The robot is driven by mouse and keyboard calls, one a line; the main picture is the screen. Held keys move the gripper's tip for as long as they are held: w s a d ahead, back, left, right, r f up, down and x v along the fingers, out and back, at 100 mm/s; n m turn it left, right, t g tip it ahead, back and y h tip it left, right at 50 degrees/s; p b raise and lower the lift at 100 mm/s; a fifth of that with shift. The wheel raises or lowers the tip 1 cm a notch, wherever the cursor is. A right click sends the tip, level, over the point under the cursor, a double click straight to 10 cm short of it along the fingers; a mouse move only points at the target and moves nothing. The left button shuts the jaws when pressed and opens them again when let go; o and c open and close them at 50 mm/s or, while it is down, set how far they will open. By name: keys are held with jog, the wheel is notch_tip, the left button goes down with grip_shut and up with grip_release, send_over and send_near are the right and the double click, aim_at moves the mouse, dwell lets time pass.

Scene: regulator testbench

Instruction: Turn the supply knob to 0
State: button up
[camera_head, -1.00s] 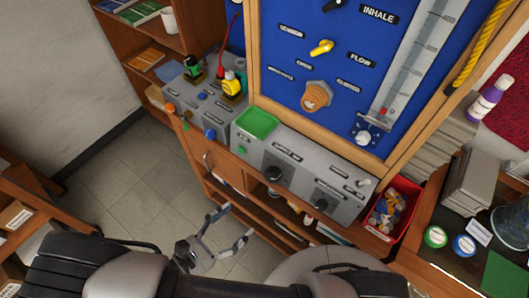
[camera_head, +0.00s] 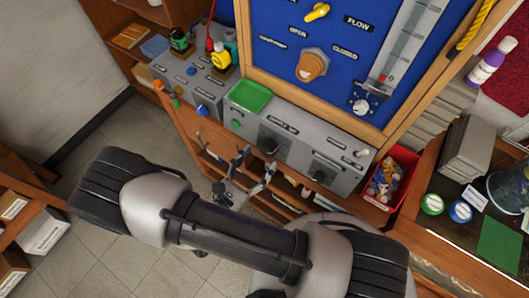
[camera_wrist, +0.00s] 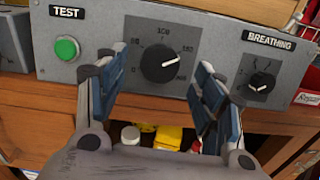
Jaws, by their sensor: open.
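A large round black knob (camera_wrist: 160,62) with a white pointer mark sits on the grey panel (camera_wrist: 215,42), inside a dial scale. In the head view the knob (camera_head: 268,146) is on the bench's front panel. My gripper (camera_wrist: 162,66) is open and empty, its fingers left and right of the knob in the wrist view. The head view shows my gripper (camera_head: 258,158) just in front of the panel; contact cannot be told.
A green button (camera_wrist: 66,48) under a TEST label is left of the knob. A smaller BREATHING knob (camera_wrist: 262,82) is to the right. A green tray (camera_head: 248,96) lies on the panel box. A red bin (camera_head: 388,181) stands right. Wooden shelving is below.

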aim_at(266, 152)
jog(key=shift+x, duration=1.9)
jog(key=shift+c, duration=0.5)
jog(key=c, duration=1)
